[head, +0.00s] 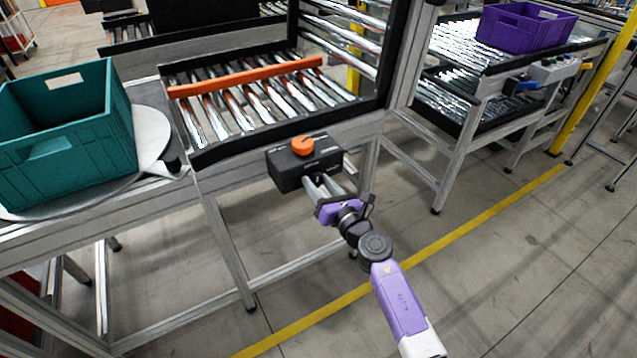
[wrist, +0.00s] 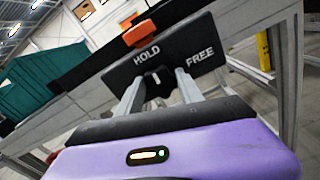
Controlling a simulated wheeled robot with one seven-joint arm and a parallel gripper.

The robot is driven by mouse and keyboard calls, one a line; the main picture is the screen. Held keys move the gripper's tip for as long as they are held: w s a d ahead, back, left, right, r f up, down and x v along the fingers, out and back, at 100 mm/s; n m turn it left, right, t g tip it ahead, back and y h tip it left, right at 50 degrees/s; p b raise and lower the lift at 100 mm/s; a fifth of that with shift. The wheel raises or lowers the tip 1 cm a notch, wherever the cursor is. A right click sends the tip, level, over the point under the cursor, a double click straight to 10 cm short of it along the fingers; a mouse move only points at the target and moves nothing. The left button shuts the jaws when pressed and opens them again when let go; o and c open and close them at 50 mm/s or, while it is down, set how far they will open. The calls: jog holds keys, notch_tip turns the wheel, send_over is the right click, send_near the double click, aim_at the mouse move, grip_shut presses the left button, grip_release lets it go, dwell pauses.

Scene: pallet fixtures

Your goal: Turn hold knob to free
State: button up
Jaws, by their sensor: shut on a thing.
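A black control box (head: 296,172) is fixed to the front of the roller frame, with an orange knob (head: 303,145) on its top. In the wrist view, the box's front face (wrist: 180,45) carries the words HOLD and FREE. A small dark knob (wrist: 158,77) with a pale mark sits below and between these words. The mark is near upright, closer to HOLD, but its exact setting is hard to tell. My gripper (head: 317,182) reaches the box's front face. In the wrist view my gripper (wrist: 160,85) has its two fingers on either side of the dark knob, shut on it.
A teal crate (head: 70,135) stands on a round plate at the left. An orange bar (head: 245,76) lies across the rollers behind the box. A purple crate (head: 522,27) sits on another roller stand at the back right. The floor at the right front is clear.

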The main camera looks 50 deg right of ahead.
jog(key=m+p, duration=0.2)
jog(key=m, duration=0.2)
jog(key=shift+d+r+m, duration=0.1)
jog(key=shift+m, duration=0.3)
jog(key=m+p, duration=0.2)
jog(key=m, duration=0.2)
jog(key=m+p, duration=0.2)
jog(key=m, duration=0.3)
jog(key=shift+f+m+p, duration=0.25)
jog(key=shift+m+p, duration=0.35)
jog(key=shift+m, duration=1.1)
jog(key=shift+s, duration=0.1)
jog(key=o, duration=1.4)
